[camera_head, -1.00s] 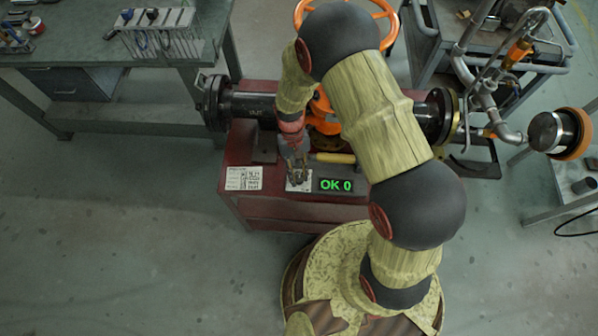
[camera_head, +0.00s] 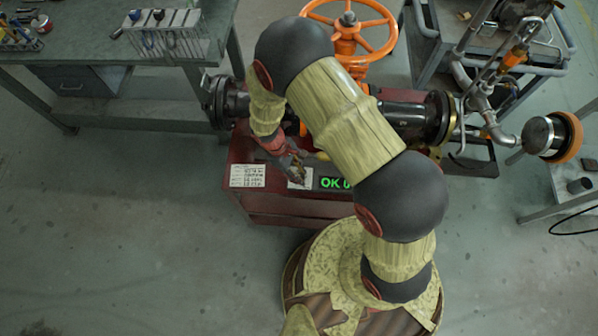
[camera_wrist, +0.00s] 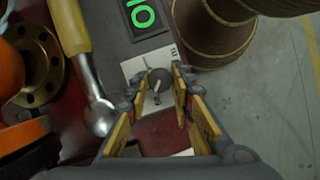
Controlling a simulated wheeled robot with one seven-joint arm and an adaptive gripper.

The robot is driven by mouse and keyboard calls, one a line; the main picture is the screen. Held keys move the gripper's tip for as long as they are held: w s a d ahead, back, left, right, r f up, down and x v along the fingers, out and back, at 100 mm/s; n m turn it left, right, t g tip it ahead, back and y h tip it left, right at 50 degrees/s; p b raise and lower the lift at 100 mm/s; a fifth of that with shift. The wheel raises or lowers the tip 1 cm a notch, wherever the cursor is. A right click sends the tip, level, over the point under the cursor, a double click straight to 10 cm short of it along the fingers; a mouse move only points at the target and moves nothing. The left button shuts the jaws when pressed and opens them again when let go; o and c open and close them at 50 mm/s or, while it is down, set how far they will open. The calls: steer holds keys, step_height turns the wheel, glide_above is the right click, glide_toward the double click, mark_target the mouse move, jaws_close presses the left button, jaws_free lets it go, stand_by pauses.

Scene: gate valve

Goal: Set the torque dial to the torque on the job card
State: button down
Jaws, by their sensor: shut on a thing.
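The torque dial (camera_wrist: 159,80) is a small grey knob with a pale mark, on a white plate (camera_wrist: 133,66) on top of the red cabinet. My gripper (camera_wrist: 161,84) has its yellow-padded fingers on both sides of the dial, shut on it. In the head view my gripper (camera_head: 297,174) comes down over the plate and hides the dial. The job card (camera_head: 247,176) lies left of the plate; its writing is too small to read. A green-lit display (camera_head: 334,184) right of the plate reads "OK" and "0", partly covered by my arm.
A tool with a yellow handle (camera_wrist: 70,24) and round metal end lies close beside my gripper. The orange handwheel (camera_head: 352,22) and dark pipe (camera_head: 408,120) stand behind. A workbench (camera_head: 100,45) is at left, a cart (camera_head: 490,60) at right. The floor in front is clear.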

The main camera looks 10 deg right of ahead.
steer(key=shift+n+t, duration=0.6)
steer(key=shift+n, duration=1)
steer(key=c, duration=1.8)
jaws_free()
steer(key=v, duration=1.2)
steer(key=shift+s+a+f, duration=0.1)
steer(key=shift+a, duration=0.1)
